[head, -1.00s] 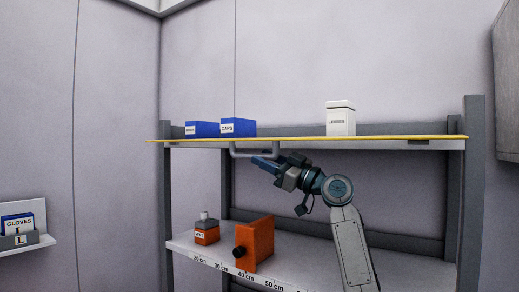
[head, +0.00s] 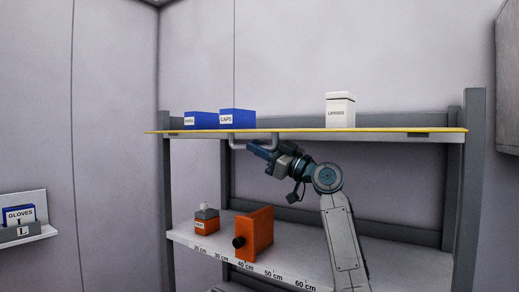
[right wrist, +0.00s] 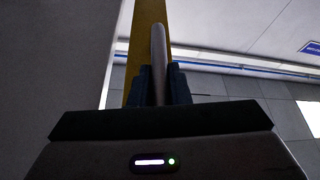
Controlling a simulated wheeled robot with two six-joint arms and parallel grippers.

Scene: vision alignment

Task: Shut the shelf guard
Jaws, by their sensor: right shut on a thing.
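The shelf guard (head: 340,130) shows as a thin yellow-edged strip, nearly edge-on, along the front of the upper shelf. Its grey handle (head: 236,146) hangs just below that edge, left of centre. My right gripper (head: 256,149) is at the handle from below right. In the right wrist view the jaws are shut around the handle bar (right wrist: 158,50), which stands between the two dark fingers. The yellow strip of the guard (right wrist: 142,35) shows behind it. The fingertips are partly hidden in the head view. My left gripper is not in view.
On the upper shelf stand two blue boxes (head: 238,119) and a white box (head: 340,111). An orange bottle (head: 206,221) and an orange block with a black knob (head: 258,232) stand on the lower shelf (head: 190,237). A glove holder (head: 22,232) is on the left wall.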

